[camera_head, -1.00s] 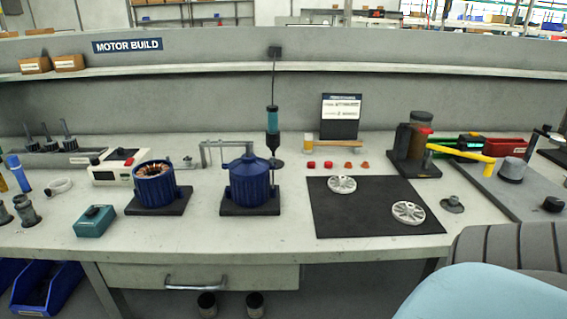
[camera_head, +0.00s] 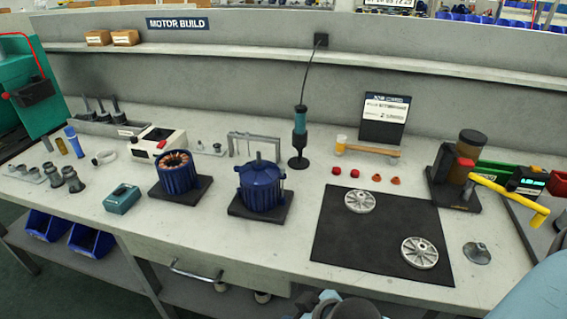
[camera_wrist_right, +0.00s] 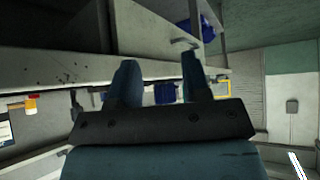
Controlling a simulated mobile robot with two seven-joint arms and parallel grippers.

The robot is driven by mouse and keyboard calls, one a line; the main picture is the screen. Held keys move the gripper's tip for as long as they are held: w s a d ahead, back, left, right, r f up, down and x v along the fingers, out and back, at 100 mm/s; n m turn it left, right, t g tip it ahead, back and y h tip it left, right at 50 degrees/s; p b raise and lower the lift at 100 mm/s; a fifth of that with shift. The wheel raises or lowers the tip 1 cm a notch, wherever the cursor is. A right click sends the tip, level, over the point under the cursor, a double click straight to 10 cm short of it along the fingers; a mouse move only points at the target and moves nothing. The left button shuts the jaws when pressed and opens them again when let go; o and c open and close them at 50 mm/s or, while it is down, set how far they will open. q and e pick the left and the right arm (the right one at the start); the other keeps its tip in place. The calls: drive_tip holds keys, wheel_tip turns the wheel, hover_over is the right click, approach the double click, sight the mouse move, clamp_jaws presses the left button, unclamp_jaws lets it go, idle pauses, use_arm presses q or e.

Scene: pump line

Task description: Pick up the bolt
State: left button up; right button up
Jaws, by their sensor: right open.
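I cannot make out a bolt for certain in either view; small metal parts sit on a plate (camera_head: 28,174) at the bench's far left and on a small stand (camera_head: 208,149) behind the motors, too small to identify. My right gripper (camera_wrist_right: 158,80) shows in the right wrist view with its two fingers apart and nothing between them. It is beside the bench, with a drawer handle and blue bins beyond it. A dark shape at the bottom edge of the head view may be part of my arm; I cannot tell. My left gripper is not in view.
The bench holds an open blue motor housing (camera_head: 178,178), a closed one (camera_head: 260,185), a teal box (camera_head: 122,199) and a hanging screwdriver (camera_head: 300,140). A black mat (camera_head: 375,235) carries two silver discs. Red caps (camera_head: 354,172) lie behind it. Blue bins (camera_head: 92,240) sit below.

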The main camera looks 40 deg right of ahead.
drive_tip(key=w+r+n+t+p, duration=0.3)
drive_tip(key=w+r+n+t, duration=0.55)
drive_tip(key=w+r, duration=1.05)
drive_tip(key=a+r+n+y, duration=0.9)
drive_tip(key=r+n+y, duration=0.3)
drive_tip(key=n+y, duration=0.3)
drive_tip(key=n+g+h, duration=1.7)
drive_tip(key=n, duration=0.1)
hover_over(283, 168)
drive_tip(key=shift+t, duration=0.25)
drive_tip(key=f, duration=1)
drive_tip(key=shift+s, duration=0.2)
drive_tip(key=shift+w+f, duration=0.2)
drive_tip(key=shift+f, duration=2.75)
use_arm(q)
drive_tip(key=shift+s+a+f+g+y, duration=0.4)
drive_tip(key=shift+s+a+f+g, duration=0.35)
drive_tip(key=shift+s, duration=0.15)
use_arm(e)
clamp_jaws()
